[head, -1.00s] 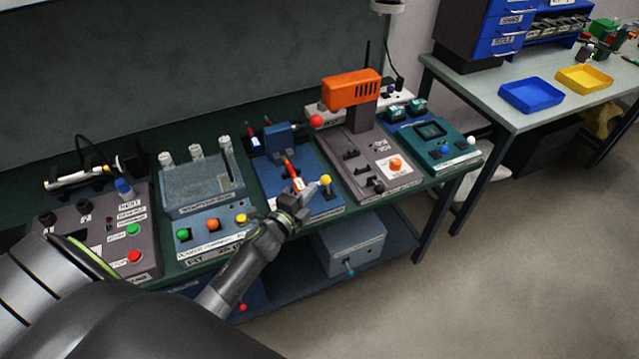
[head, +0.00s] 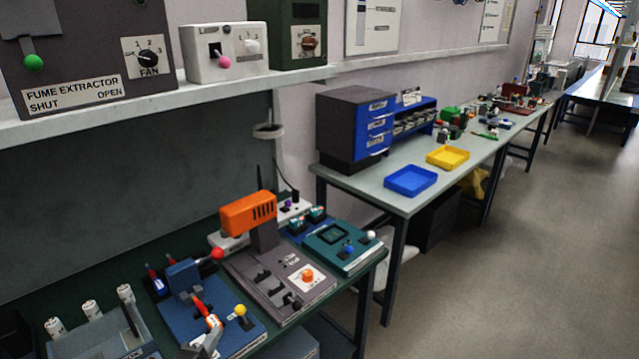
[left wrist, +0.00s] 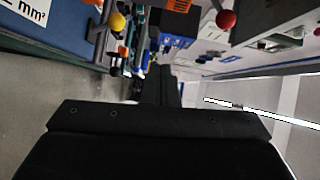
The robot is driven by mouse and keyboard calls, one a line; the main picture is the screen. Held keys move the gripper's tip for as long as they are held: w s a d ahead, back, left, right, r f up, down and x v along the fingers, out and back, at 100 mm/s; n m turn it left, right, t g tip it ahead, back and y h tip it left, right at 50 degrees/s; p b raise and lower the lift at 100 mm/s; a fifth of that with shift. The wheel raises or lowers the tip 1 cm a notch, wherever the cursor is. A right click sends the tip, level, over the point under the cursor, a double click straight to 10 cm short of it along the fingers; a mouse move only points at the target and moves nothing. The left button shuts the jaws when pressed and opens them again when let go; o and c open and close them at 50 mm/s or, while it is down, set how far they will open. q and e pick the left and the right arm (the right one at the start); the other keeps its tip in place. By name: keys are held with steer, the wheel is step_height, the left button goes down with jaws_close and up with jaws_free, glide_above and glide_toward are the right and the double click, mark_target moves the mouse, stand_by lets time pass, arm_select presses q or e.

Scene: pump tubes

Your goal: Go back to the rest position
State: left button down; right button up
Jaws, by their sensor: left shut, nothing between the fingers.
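My left gripper (head: 207,343) shows at the bottom edge of the head view, partly cut off. Its fingers are shut and empty. They are in front of the blue bench device (head: 172,313), near its red-and-white part (head: 212,321) and below left of its yellow knob (head: 240,310). I cannot tell whether they touch the device. In the left wrist view the dark gripper body (left wrist: 160,122) fills the lower middle, with the yellow knob (left wrist: 117,21) upper left and a red ball (left wrist: 226,20) upper right. My right gripper is in neither view.
An orange-topped device (head: 249,214) and a teal device (head: 343,246) stand to the right on the bench. A shelf (head: 150,112) with a fume extractor box (head: 95,65) hangs above. A second table (head: 375,196) holds a blue tray (head: 411,180) and yellow tray (head: 447,157). The floor at right is clear.

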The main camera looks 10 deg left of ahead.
arm_select(q)
steer(key=s+a+n+g+y, duration=0.5)
steer(key=s+n+g+y, duration=0.1)
steer(key=s+n, duration=0.55)
steer(key=s+d+n+g+h, duration=0.2)
steer(key=s+d+n+g, duration=0.15)
steer(key=s, duration=0.55)
steer(key=s+d+n+g+h, duration=0.1)
steer(key=s+d+n+g, duration=0.25)
steer(key=s, duration=0.55)
step_height(320, 180, down, 29)
steer(key=a+g+b, duration=0.2)
steer(key=b, duration=0.2)
steer(key=s+d+f+g+h+b, duration=0.1)
steer(key=s+f+b, duration=0.2)
steer(key=s+f, duration=1.2)
step_height(320, 180, down, 4)
steer(key=shift+b, duration=0.35)
